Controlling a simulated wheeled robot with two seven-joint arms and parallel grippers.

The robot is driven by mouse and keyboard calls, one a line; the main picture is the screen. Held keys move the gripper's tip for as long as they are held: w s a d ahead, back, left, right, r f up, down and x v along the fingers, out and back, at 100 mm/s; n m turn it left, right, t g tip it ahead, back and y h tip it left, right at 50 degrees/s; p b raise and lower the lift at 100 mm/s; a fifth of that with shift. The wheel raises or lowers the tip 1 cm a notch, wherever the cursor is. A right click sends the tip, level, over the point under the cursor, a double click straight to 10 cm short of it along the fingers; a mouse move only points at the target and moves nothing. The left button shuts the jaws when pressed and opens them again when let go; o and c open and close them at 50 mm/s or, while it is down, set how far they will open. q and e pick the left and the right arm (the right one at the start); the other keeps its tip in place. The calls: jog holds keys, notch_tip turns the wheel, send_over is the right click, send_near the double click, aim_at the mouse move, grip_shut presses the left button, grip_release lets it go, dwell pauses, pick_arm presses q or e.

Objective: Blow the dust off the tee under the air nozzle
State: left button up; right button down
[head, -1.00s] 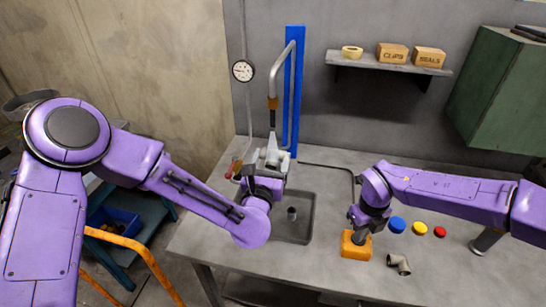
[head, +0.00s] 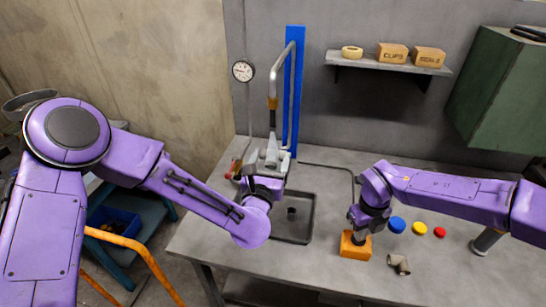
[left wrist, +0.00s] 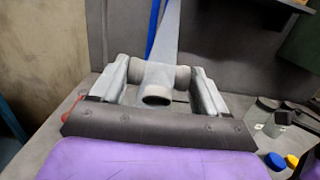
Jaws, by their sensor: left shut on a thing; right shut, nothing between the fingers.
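My left gripper (head: 268,160) is shut on a grey tee (left wrist: 160,78). In the left wrist view, the tee sits between the two fingers, one open end facing the camera. In the head view, the air nozzle (head: 272,118) hangs down just above the tee. In the left wrist view a pale band widens downward onto the tee; I cannot tell whether it is air or pipe. Whether dust lies on the tee is too small to tell. My right gripper (head: 362,236) is shut and empty, down at the top of an orange block (head: 355,249).
Blue (head: 397,225), yellow (head: 419,228) and red (head: 439,232) discs and an elbow fitting (head: 400,265) lie right of the orange block. A gauge (head: 243,71) hangs on the wall.

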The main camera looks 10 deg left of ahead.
dwell(0.5)
notch_tip(320, 180, up, 7)
dwell(0.6)
